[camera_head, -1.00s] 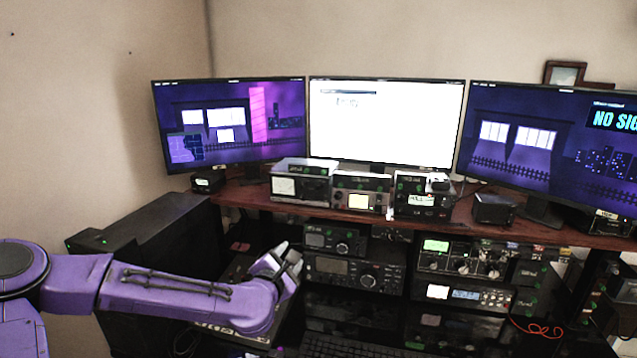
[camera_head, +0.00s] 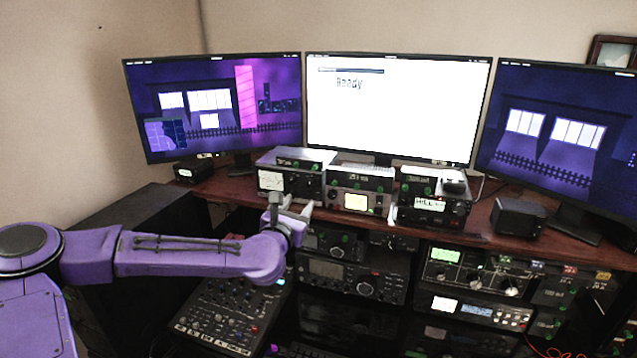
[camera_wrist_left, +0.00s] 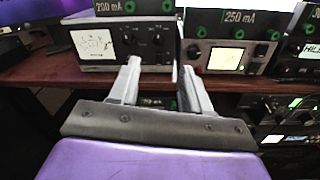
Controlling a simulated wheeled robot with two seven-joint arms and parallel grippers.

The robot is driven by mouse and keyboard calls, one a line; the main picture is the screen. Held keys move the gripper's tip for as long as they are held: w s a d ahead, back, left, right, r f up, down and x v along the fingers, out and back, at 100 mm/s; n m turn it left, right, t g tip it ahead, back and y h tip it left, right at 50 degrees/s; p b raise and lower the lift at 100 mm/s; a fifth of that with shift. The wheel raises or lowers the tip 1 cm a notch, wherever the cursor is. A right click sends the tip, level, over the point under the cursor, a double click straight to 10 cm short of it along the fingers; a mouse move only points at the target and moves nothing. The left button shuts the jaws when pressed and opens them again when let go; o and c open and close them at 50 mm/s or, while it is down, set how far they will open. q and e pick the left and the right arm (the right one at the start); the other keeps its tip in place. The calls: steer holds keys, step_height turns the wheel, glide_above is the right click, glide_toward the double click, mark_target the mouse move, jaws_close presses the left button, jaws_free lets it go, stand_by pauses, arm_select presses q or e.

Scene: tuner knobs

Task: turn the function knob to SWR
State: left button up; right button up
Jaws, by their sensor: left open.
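A box with a white needle meter (camera_head: 270,180) stands at the left of the wooden shelf. In the left wrist view the box (camera_wrist_left: 98,66) shows two dark knobs (camera_wrist_left: 142,38) to the right of its meter. I cannot read any SWR label or tell which knob is the function knob. My left gripper (camera_head: 290,207) is open and empty, just below and in front of this box. In the left wrist view its two fingers (camera_wrist_left: 158,68) point up toward the box's lower right edge, apart from the knobs. My right gripper is not in view.
A box with a yellow-lit display (camera_head: 355,202) and a black radio (camera_head: 433,205) stand to the right on the shelf (camera_head: 480,238). More radios (camera_head: 350,280) sit below. A mixer (camera_head: 225,318) lies under my left arm. Monitors (camera_head: 395,105) stand behind.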

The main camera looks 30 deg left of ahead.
mark_target(310, 184)
arm_select(q)
steer(key=p+x, duration=0.3)
steer(key=x, duration=0.6)
steer(key=shift+w+a, duration=0.15)
steer(key=shift+w, duration=0.25)
steer(key=shift+s+r, duration=0.2)
steer(key=shift+c, duration=0.3)
jaws_close()
